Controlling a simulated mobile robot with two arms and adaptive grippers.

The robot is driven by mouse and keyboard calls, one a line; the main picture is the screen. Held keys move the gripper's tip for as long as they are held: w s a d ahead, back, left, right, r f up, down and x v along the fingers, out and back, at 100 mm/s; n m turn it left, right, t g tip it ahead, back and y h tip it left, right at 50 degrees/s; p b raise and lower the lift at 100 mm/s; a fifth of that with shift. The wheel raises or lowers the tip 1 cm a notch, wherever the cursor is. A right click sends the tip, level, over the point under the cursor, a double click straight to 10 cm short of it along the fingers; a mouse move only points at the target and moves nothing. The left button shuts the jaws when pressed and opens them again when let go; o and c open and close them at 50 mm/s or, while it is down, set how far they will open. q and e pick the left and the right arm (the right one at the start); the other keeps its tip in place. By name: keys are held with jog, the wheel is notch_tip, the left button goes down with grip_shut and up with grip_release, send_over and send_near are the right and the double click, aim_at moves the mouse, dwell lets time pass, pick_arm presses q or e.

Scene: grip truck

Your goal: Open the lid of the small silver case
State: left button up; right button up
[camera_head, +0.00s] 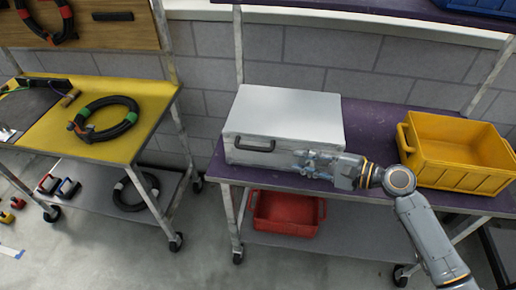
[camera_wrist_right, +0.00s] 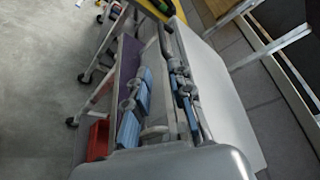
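The small silver case (camera_head: 285,115) sits on the purple shelf with its pale lid down. A dark handle (camera_head: 254,144) is on the left part of its front face. My right gripper (camera_head: 303,160) is in front of the case's front face, right of the handle and close to it. Whether a finger touches the case cannot be told. My left gripper is not in view.
A yellow bin (camera_head: 460,178) stands right of the case on the purple shelf (camera_head: 375,120). A red bin (camera_head: 287,228) is on the lower shelf. A yellow-topped cart (camera_head: 150,100) with a coiled black hose (camera_head: 128,122) stands left, across a floor gap.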

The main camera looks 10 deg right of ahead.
aim_at(264, 150)
jog(key=p+x, duration=0.1)
jog(key=x, duration=0.3)
jog(key=p+x, duration=0.1)
jog(key=x, duration=0.3)
jog(key=p+x, duration=0.1)
jog(key=x, duration=0.3)
jog(key=shift+w+a+r, duration=0.15)
jog(key=shift+w+r, duration=0.1)
jog(key=shift+r, duration=0.1)
jog(key=shift+w+a+f, duration=0.25)
jog(key=shift+w+a, duration=0.15)
jog(key=shift+a, duration=0.15)
jog(key=shift+c, duration=0.4)
grip_shut()
